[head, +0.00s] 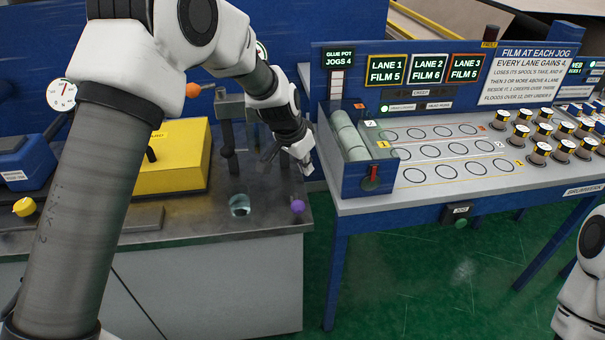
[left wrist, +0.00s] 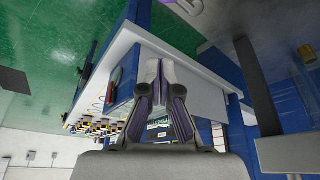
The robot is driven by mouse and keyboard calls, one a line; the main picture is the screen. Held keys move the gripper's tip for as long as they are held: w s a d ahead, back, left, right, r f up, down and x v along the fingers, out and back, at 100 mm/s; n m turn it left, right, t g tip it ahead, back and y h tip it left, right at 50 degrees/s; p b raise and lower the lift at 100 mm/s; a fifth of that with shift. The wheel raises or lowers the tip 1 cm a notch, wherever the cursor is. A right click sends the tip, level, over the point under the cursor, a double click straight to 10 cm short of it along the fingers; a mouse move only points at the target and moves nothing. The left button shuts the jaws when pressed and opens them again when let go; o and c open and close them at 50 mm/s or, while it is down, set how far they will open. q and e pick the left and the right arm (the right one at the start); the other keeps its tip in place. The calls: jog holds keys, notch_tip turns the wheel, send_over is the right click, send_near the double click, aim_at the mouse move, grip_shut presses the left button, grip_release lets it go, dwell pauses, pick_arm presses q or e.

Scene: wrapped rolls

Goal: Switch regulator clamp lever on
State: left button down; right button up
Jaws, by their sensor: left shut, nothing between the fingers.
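No part in view is labelled as a regulator, so I cannot tell for sure which handle is the clamp lever. A grey fixture with dark posts (head: 228,140) stands on the left workbench, partly hidden by my left arm. An orange ball knob (head: 192,90) shows to its left. A small red handle (head: 371,181) is on the front of the blue roll box; a red part also shows in the left wrist view (left wrist: 116,80). My left gripper (head: 307,169) is shut and empty, between workbench and roll box. Its fingers close together in the left wrist view (left wrist: 160,72). My right gripper is out of view.
The workbench (head: 262,222) carries a yellow box (head: 180,158), a glass cup (head: 240,205) and a purple ball (head: 298,206). The lane table (head: 370,207) at right holds several spools (head: 540,153). A narrow floor gap separates the bench and table.

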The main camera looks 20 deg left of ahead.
aim_at(297, 202)
pick_arm(q)
jog(key=f, duration=0.3)
jog(key=f+p, duration=0.1)
jog(key=f, duration=0.2)
jog(key=f+p, duration=0.1)
jog(key=f, duration=0.3)
jog(key=shift+w+a, duration=0.15)
jog(key=shift+w, duration=0.2)
jog(key=shift+s, duration=0.2)
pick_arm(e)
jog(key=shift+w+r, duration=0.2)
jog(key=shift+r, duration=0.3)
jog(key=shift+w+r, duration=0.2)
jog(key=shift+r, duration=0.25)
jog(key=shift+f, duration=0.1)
